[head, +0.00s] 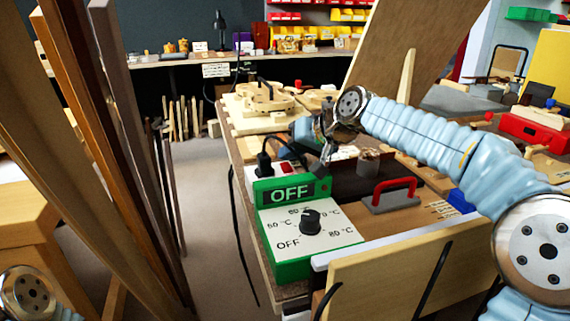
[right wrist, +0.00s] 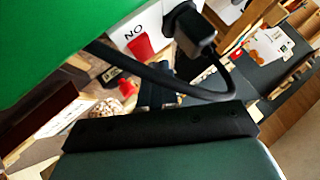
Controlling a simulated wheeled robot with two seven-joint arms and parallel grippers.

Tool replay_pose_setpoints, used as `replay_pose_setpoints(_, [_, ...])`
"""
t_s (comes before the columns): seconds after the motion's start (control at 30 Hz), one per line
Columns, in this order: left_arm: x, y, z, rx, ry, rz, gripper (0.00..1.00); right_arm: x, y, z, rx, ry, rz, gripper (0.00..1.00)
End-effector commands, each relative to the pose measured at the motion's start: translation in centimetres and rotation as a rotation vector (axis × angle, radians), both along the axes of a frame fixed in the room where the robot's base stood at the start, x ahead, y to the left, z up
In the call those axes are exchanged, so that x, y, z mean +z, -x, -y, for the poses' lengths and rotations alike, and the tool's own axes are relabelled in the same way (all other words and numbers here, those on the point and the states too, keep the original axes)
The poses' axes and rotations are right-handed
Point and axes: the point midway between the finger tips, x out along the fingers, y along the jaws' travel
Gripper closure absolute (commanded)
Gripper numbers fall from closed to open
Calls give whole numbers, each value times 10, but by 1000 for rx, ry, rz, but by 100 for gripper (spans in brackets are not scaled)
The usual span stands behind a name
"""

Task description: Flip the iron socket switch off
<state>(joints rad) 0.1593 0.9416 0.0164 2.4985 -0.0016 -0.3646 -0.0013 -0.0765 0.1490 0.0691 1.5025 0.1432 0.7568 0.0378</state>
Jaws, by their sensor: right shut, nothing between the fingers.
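The iron socket (head: 258,172) is a white box with a black plug (head: 264,158) in it, at the back left of the green control box. Its red switch (head: 284,168) is small in the head view. In the right wrist view the red switch (right wrist: 140,47) sits beside lettering that reads "NO", with the plug (right wrist: 190,32) and its black cable next to it. My right gripper (head: 324,165) is shut and empty, to the right of the socket and apart from the switch. The switch's tilt is hard to tell. My left gripper is out of view.
Tall wooden boards (head: 130,130) stand at the left.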

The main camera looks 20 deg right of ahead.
Motion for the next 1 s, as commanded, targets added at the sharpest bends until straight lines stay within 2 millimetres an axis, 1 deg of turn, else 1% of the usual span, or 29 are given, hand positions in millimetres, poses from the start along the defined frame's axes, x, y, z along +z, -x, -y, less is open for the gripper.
replay_pose_setpoints(0.57, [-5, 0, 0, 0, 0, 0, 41, -7, -1, 0, 1, 0, -1, 100])
replay_pose_setpoints(0.87, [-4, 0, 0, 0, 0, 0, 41, -5, -1, 0, 0, 0, 0, 100])
replay_pose_setpoints(1.0, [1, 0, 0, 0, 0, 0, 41, 0, 0, 0, 0, 0, 0, 100])
